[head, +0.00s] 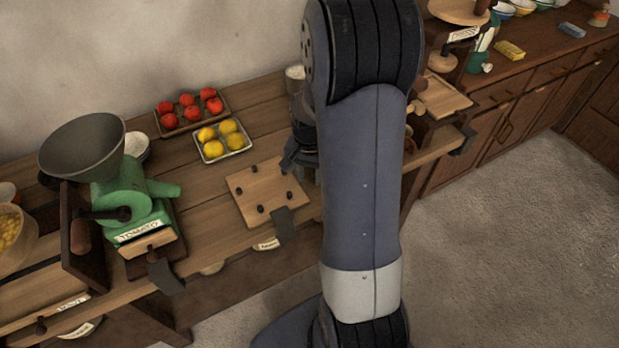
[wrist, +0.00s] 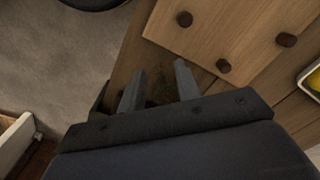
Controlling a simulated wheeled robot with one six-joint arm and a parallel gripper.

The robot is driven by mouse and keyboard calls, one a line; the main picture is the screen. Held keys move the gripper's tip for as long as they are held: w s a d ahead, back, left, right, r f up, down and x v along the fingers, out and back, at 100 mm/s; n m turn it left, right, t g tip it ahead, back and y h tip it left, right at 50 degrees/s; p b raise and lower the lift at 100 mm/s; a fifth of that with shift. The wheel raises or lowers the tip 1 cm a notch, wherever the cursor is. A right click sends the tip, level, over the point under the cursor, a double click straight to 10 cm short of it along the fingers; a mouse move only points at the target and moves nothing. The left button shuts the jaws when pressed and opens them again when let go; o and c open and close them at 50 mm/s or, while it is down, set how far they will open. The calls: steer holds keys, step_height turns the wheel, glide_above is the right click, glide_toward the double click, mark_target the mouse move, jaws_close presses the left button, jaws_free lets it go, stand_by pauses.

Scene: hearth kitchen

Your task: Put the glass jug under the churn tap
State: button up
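My gripper (wrist: 159,70) shows in the wrist view with its two fingers apart. Between them is bare wood with a dark, mottled patch, and I cannot tell what that patch is. In the head view my gripper (head: 292,160) is partly hidden by my arm, at the far right corner of a square wooden board (head: 252,186) with dark pegs. The board also shows in the wrist view (wrist: 225,28), just beyond the fingertips. I cannot make out the glass jug or the churn tap in either view; my arm hides part of the counter.
On the wooden counter stand a green mill (head: 135,205) with a grey hopper, a tray of red fruit (head: 188,127) and a white tray of yellow fruit (head: 243,152). Wooden stands (head: 447,98) show right of my arm. Open floor (head: 520,220) lies at the right.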

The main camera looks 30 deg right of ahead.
step_height(320, 180, up, 10)
steer(key=shift+r, duration=0.15)
